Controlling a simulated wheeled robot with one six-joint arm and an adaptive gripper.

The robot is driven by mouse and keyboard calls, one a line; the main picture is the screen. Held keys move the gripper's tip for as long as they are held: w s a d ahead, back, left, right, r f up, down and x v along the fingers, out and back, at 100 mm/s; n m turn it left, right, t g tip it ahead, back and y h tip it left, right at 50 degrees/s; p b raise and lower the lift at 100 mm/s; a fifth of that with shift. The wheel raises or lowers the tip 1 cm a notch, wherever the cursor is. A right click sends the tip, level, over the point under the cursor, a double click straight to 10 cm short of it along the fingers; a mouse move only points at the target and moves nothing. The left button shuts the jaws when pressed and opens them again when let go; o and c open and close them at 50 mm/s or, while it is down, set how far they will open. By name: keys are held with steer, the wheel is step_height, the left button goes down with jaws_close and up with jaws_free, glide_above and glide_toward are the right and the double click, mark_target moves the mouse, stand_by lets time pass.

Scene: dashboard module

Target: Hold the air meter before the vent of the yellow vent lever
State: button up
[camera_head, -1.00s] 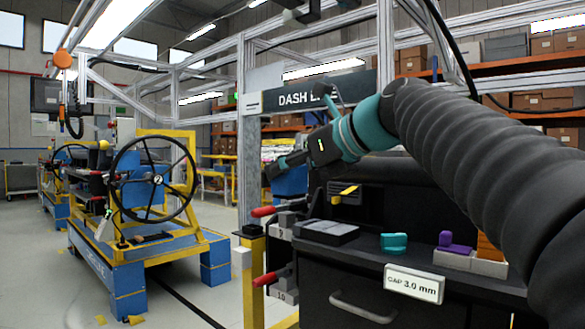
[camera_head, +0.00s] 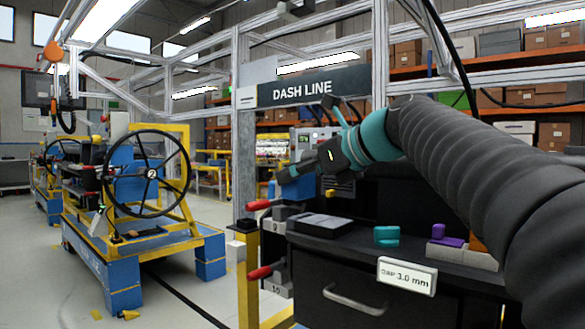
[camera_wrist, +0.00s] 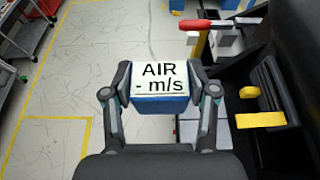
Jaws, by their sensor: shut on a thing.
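My gripper (camera_wrist: 160,92) is shut on the air meter (camera_wrist: 160,106), a blue block with a white face reading "AIR - m/s". No number shows, only a dash. The yellow vent lever (camera_wrist: 261,119) is on the dark module to the right of the meter in the wrist view, with a clear gap between them. A rounded yellow piece (camera_wrist: 249,92) sits just beyond it. In the head view my gripper (camera_head: 285,175) points left in front of the dark module, and only a small bit of the yellow lever (camera_head: 330,193) shows below it. Vent slats are barely visible.
Red-handled clamps (camera_head: 262,204) stick out at the module's left side; one red handle (camera_wrist: 205,25) shows ahead in the wrist view. A dark bench (camera_head: 340,280) holds a teal piece (camera_head: 386,236) and a purple piece (camera_head: 452,241). The floor at left (camera_wrist: 60,130) is open.

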steer(key=shift+w+d+f, duration=0.8)
steer(key=shift+w+d, duration=0.05)
steer(key=shift+w, duration=0.15)
steer(key=shift+w+d+f, duration=0.2)
steer(key=shift+w+d, duration=0.35)
steer(key=shift+w, duration=0.2)
steer(key=shift+w+d+f, duration=0.2)
steer(key=shift+w+d, duration=0.35)
steer(key=shift+w, duration=0.15)
steer(key=shift+s+a+r, duration=0.5)
steer(key=shift+s+a, duration=0.35)
steer(key=shift+s, duration=0.2)
steer(key=shift+s+a+r, duration=0.5)
steer(key=shift+s+a, duration=0.3)
steer(key=shift+s, duration=0.3)
steer(key=shift+s+a+r, duration=0.5)
steer(key=shift+s+a, duration=0.35)
steer(key=shift+s, duration=0.2)
